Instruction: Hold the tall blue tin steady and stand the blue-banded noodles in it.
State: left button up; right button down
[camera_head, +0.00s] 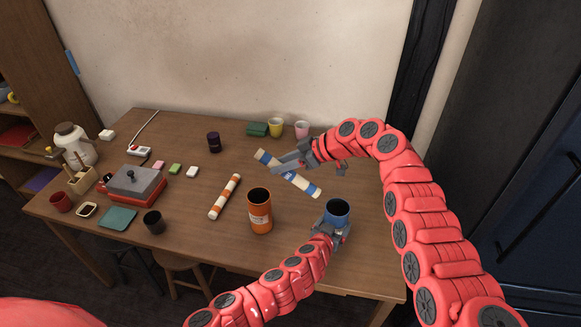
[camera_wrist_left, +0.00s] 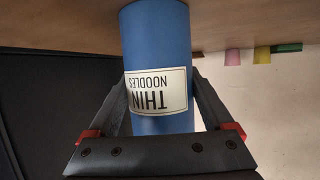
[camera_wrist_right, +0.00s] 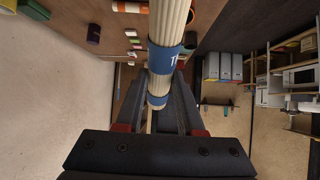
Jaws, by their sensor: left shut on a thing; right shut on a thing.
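The tall blue tin (camera_head: 337,212) stands upright near the table's front right, its dark open mouth facing up. My left gripper (camera_head: 338,232) is shut around it; in the left wrist view the fingers flank the blue tin (camera_wrist_left: 158,60), whose label reads THIN NOODLES. The blue-banded noodles (camera_head: 302,184) are a pale bundle with blue bands, held tilted above the table, behind and left of the tin and apart from it. My right gripper (camera_head: 290,163) is shut on the bundle, which also shows in the right wrist view (camera_wrist_right: 168,22).
An orange tin (camera_head: 260,215) stands left of the blue tin. An orange-banded noodle bundle (camera_head: 225,197) lies on the table beside it. A yellow cup (camera_head: 276,127) and a pink cup (camera_head: 302,129) stand at the back. A dark cup (camera_head: 154,222) stands at the front left.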

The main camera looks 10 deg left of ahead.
aim_at(299, 177)
jog(key=shift+s+a+r+m+t+y, duration=0.15)
jog(key=shift+a+r+m+t+y, duration=0.4)
jog(key=shift+y, duration=0.25)
jog(key=shift+s+r+m+t+y, duration=0.1)
jog(key=shift+r+m+t+y, duration=0.45)
jog(key=shift+r+t+y, duration=0.25)
jog(key=d+r+m+t, duration=0.1)
jog(key=t, duration=0.1)
jog(key=r+m+t+y, duration=0.1)
jog(key=t, duration=0.1)
jog(key=shift+s+d+r, duration=0.1)
jog(key=shift+d+r, duration=0.15)
jog(key=shift+d, duration=0.15)
jog(key=s+d+r+m+t+h, duration=0.1)
jog(key=d+r+m+t+h, duration=0.1)
jog(key=d+m+t, duration=0.35)
jog(key=s+d+r+m+t+h, duration=0.1)
jog(key=d+m+t+h, duration=0.1)
jog(key=d+t, duration=0.65)
notch_tip(299, 177, down, 16)
jog(key=d+g, duration=0.2)
jog(key=shift+w+d, duration=0.25)
jog(key=shift+d, duration=0.05)
jog(key=shift+n, duration=0.25)
jog(key=shift+c, duration=2.2)
grip_release()
